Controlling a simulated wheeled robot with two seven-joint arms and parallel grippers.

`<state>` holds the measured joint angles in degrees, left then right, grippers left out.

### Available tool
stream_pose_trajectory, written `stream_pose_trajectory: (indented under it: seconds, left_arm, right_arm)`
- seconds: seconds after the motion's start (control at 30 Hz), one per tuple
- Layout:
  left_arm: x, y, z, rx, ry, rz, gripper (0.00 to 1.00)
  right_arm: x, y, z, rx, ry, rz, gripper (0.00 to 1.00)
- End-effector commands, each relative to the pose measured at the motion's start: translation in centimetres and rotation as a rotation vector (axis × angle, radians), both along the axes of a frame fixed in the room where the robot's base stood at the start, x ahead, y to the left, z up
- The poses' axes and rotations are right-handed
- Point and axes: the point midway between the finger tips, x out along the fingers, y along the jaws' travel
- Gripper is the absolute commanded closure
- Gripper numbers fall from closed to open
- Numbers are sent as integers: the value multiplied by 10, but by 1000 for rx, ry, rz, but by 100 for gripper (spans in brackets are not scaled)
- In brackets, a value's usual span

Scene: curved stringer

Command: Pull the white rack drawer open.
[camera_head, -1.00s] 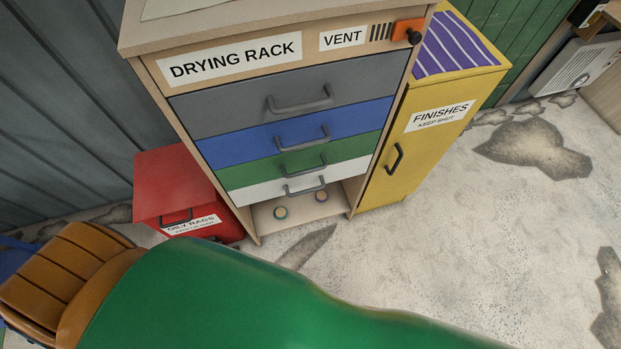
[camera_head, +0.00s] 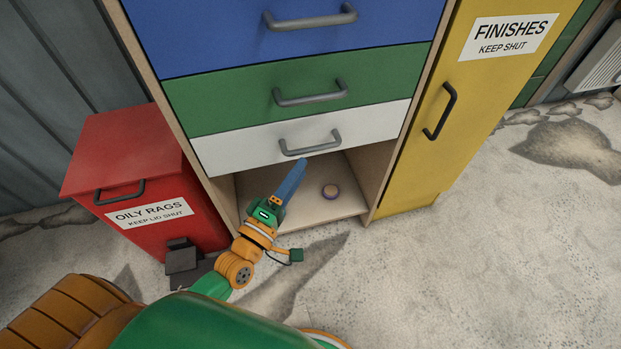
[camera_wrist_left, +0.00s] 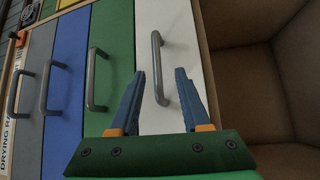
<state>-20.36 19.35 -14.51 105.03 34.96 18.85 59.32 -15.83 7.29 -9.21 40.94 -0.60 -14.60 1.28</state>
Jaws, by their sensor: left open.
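The white rack drawer (camera_head: 238,151) is the lowest drawer of the drying rack and looks closed, flush with the others. Its grey bar handle (camera_head: 311,147) is in the middle of its front. My left gripper (camera_head: 301,163) is just below this handle in the head view. In the left wrist view its two blue fingers (camera_wrist_left: 160,92) are spread apart, with the white drawer's handle (camera_wrist_left: 160,68) between their tips. I cannot tell whether they touch it. The white drawer front (camera_wrist_left: 184,50) also shows there. My right gripper is not in view.
The green drawer (camera_head: 240,97) and blue drawer (camera_head: 220,35) are above. A red oily rags bin (camera_head: 130,160) stands left, a yellow finishes cabinet (camera_head: 440,150) right. The floor in front at right is clear.

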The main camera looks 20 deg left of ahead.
Motion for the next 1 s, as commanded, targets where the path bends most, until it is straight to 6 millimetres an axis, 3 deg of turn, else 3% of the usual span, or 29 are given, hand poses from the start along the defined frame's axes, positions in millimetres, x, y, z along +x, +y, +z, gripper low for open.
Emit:
stream_pose_trajectory:
  seconds: [0.33, 0.67, 0.83, 1.0]
  left_arm:
    - [59, -12, 14, -11, -9, -1, 53]
    - [68, -14, 15, -8, -4, -2, 53]
    - [67, -14, 14, -8, -4, -2, 99]
    - [67, -14, 14, -7, -5, -2, 100]
  right_arm:
    - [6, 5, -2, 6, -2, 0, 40]
    - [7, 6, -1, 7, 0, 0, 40]
    - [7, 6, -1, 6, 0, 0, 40]
    - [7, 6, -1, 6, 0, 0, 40]
